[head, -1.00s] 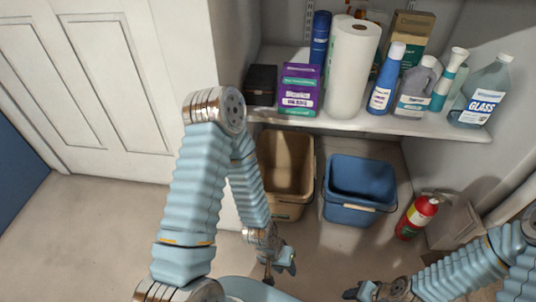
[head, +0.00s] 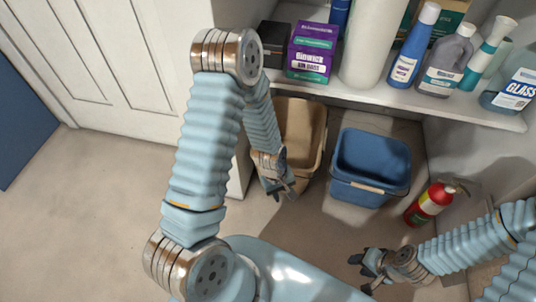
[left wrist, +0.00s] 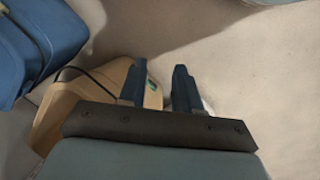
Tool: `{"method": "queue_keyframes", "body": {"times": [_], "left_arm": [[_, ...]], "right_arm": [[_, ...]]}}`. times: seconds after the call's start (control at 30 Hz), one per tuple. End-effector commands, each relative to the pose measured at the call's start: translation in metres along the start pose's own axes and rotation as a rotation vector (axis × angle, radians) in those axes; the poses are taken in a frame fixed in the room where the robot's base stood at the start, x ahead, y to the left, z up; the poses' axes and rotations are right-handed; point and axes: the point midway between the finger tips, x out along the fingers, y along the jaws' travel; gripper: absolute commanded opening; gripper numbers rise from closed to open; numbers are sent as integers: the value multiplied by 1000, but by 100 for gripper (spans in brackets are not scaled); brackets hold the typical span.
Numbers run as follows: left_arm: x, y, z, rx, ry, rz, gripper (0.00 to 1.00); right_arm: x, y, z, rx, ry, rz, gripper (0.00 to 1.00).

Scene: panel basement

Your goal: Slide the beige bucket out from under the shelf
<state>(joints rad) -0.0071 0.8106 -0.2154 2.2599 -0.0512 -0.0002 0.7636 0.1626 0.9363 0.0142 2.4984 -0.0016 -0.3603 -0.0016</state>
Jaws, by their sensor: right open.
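The beige bucket (head: 305,128) stands on the floor under the shelf (head: 400,95), left of the blue bucket. My left arm covers part of its left side. In the left wrist view the beige bucket (left wrist: 65,108) lies behind and left of the fingers, with a thin dark handle along it. My left gripper (head: 283,190) is at the bucket's front in the head view. Its two fingers (left wrist: 158,88) are spread with nothing visibly gripped; I cannot tell whether they touch the bucket. My right gripper (head: 364,271) is open and empty above the floor, lower right.
The blue bucket (head: 370,165) stands just right of the beige one and also shows in the left wrist view (left wrist: 30,45). A fire extinguisher (head: 430,203) stands further right. Bottles and boxes fill the shelf. The floor in front is open.

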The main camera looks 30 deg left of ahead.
Motion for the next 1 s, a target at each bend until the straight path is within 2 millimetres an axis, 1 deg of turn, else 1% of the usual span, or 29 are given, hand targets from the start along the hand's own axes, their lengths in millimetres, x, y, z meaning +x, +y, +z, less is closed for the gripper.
{"method": "queue_keyframes", "body": {"times": [0.03,0.1,0.2,0.3,0.4,0.47,0.73,0.87,1.0], "left_arm": [[3,5,-30,-145,41,-11,33],[-10,10,-64,-369,88,-28,33],[-33,13,-100,-644,146,-36,33],[-53,14,-122,-841,187,-34,33],[-65,14,-133,-948,208,-30,33],[-69,13,-135,-977,214,-30,33],[-70,13,-135,-983,213,-31,33],[-64,12,-136,-982,213,-32,33],[-46,9,-138,-982,213,-34,33]], "right_arm": [[19,9,-1,3,3,2,43],[28,15,-2,6,7,5,43],[38,21,-4,9,10,8,43],[44,24,-5,11,12,10,43],[46,26,-5,12,13,10,43],[46,26,-5,12,13,11,43],[45,26,-5,13,13,11,43],[46,26,-5,13,12,10,43],[51,27,-5,12,11,10,43]]}}
